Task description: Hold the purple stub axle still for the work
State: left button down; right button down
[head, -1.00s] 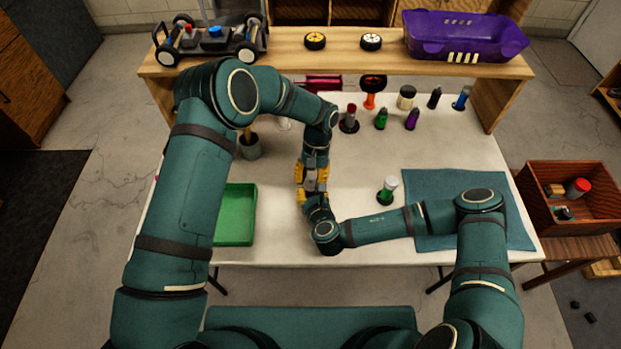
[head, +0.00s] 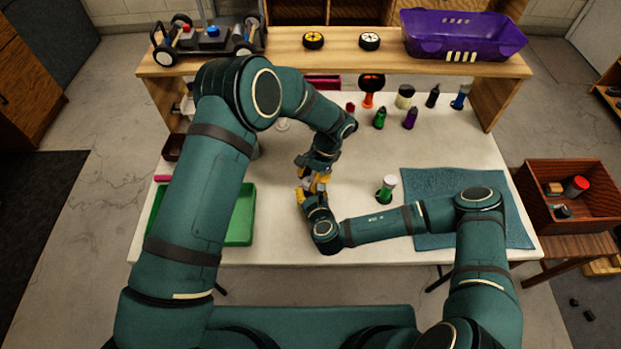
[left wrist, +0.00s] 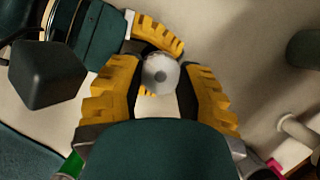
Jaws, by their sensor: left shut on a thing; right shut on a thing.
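My left gripper (head: 319,180) is low over the middle of the white table, close above my right gripper (head: 305,198). In the left wrist view, the yellow fingers of my left gripper (left wrist: 160,88) are shut on a pale grey round piece (left wrist: 161,76) seen end-on. A yellow finger of my right gripper (left wrist: 152,34) shows just beyond it. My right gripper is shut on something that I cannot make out. I cannot identify the purple stub axle in either view; the grippers hide what lies between them.
A green tray (head: 241,222) lies left, partly behind my left arm. A white-capped green bottle (head: 386,188) stands right of the grippers, by a blue-green mat (head: 425,190).

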dwell(0.4)
pick_arm(q)
jog(key=c, duration=0.5)
grip_release()
jog(key=shift+c, duration=0.2)
jog(key=n+h, duration=0.1)
jog(key=n, duration=0.2)
jog(key=n+g, duration=0.1)
jog(key=n, duration=0.2)
jog(key=shift+w+a+g+h, duration=0.1)
jog(key=shift+a+g+h, duration=0.05)
jog(key=shift+g+h, duration=0.2)
jog(key=n+h, duration=0.2)
jog(key=n, duration=0.3)
jog(key=shift+a+n, duration=0.1)
jog(key=shift+n, duration=0.2)
jog(key=n+h, duration=0.1)
jog(key=n, duration=0.2)
jog(key=n+h, duration=0.1)
jog(key=n, duration=0.2)
jog(key=shift+a+h, duration=0.15)
jog(key=shift+h, duration=0.2)
jog(key=n+t, duration=0.1)
jog(key=n, duration=0.2)
jog(key=n+t+h, duration=0.1)
jog(key=n, duration=0.2)
jog(key=v, duration=1.2)
jog(key=shift+s+a, duration=0.2)
jog(key=shift+s, duration=0.1)
jog(key=shift+o, duration=0.2)
